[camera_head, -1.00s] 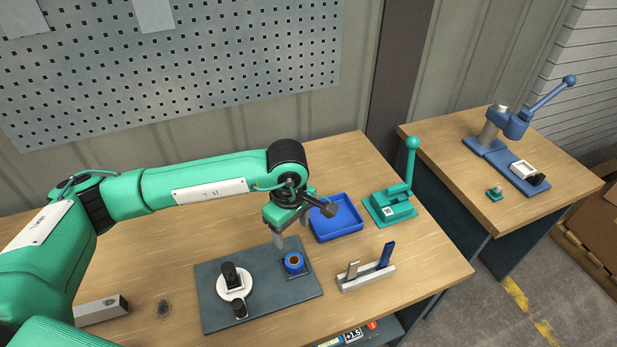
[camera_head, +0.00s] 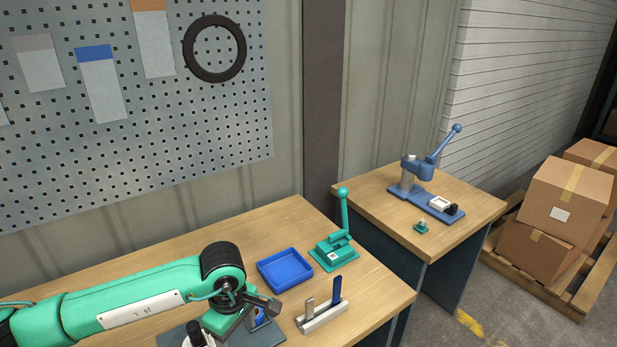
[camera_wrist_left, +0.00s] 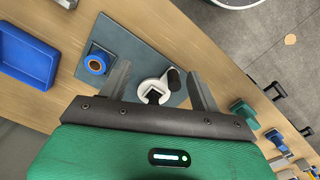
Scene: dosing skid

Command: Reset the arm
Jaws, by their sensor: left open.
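My left gripper (camera_wrist_left: 160,88) is open in the left wrist view, with nothing between its fingers. Its fingers are over a dark plate (camera_wrist_left: 138,50). On the plate are a white round piece with a black handle (camera_wrist_left: 150,84) and a blue ring (camera_wrist_left: 96,64) on a small square base. In the head view my green left arm comes in at the lower left. Its wrist end is low in the picture, left of the silver holder, and partly hides the blue ring. The fingertips are not clear there. My right gripper is in neither view.
A blue tray (camera_head: 285,270), a green lever press (camera_head: 333,250) and a silver holder with two upright strips (camera_head: 322,314) stand on the wooden table. A second table holds a blue lever press (camera_head: 422,175). Cardboard boxes (camera_head: 566,200) are on a pallet at the right.

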